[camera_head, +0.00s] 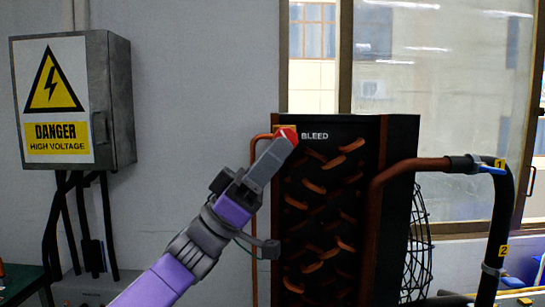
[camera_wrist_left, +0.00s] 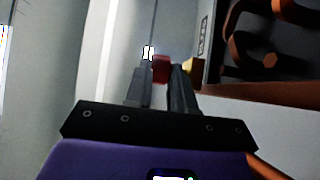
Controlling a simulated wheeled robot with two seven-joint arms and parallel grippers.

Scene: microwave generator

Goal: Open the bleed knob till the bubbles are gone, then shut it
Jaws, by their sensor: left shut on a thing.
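The red bleed knob (camera_head: 287,136) sits at the upper left of the black coil unit (camera_head: 345,124), beside the white BLEED label (camera_head: 315,136). My left gripper (camera_head: 283,142) reaches up from below and is shut on the knob. In the left wrist view the red knob (camera_wrist_left: 161,68) shows between the two fingers of my left gripper (camera_wrist_left: 163,76), with a brass fitting (camera_wrist_left: 193,68) just right of it. The fingers hide part of the knob, so its turn angle is hard to tell. I cannot make out any bubbles. My right gripper is not in view.
A grey high-voltage box (camera_head: 112,100) hangs on the wall at left, with black cables below it. A copper pipe (camera_head: 405,168) leaves the unit to a black hose (camera_head: 503,220) at right. A black wire fan guard (camera_head: 420,245) stands behind. The wall between box and unit is clear.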

